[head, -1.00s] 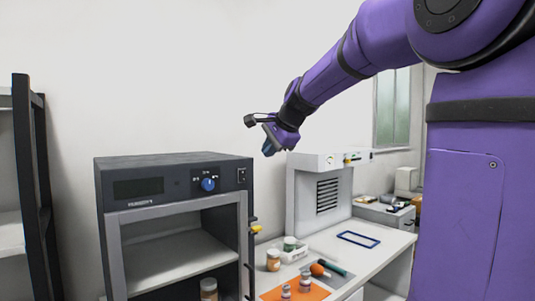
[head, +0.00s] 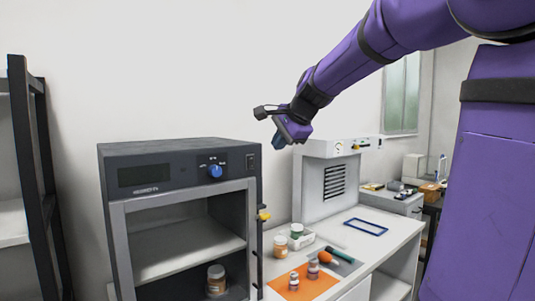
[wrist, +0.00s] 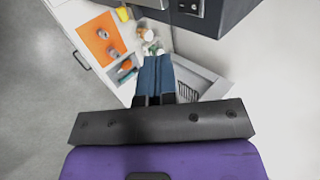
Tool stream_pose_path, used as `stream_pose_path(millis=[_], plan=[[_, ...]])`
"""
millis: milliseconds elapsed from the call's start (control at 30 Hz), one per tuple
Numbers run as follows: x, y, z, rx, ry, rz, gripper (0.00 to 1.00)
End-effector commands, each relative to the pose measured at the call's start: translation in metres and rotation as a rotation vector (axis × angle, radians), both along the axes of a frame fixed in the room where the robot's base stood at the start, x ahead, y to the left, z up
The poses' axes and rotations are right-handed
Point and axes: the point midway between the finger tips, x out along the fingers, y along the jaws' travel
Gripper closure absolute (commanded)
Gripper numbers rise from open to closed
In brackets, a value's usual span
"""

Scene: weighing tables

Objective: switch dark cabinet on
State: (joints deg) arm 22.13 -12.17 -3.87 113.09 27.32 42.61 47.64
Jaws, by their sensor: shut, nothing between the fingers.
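The dark cabinet (head: 125,154) stands at the left of the head view, with an open front and an inner shelf. Its top panel has a dark display (head: 145,174), a blue knob (head: 215,171) and a small dark rocker switch (head: 251,163) at the right end. The display looks unlit. My gripper (head: 280,140) is shut and empty, in the air to the right of the cabinet's top and apart from it. In the wrist view my gripper's blue fingers (wrist: 152,65) are together, and the cabinet's dark edge (wrist: 215,14) shows at the top.
A white bench (head: 385,236) on the right bears an orange mat (head: 314,287), small jars (head: 294,280) and a blue frame (head: 366,226). A white vented unit (head: 316,190) stands behind. A jar (head: 216,279) sits inside the cabinet. A dark rack (head: 40,170) stands far left.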

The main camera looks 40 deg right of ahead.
Motion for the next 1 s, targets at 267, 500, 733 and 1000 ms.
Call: stream_pose_path(millis=[267,500,733,1000], plan=[[0.031,0.001,-0.035,0.001,0.005,0.001,1.0],[0.062,0.002,-0.067,0.003,0.005,0.001,1.0],[0.092,0.003,-0.071,0.0,0.001,0.001,1.0],[0.103,0.004,-0.072,-0.001,0.0,0.001,1.0]])
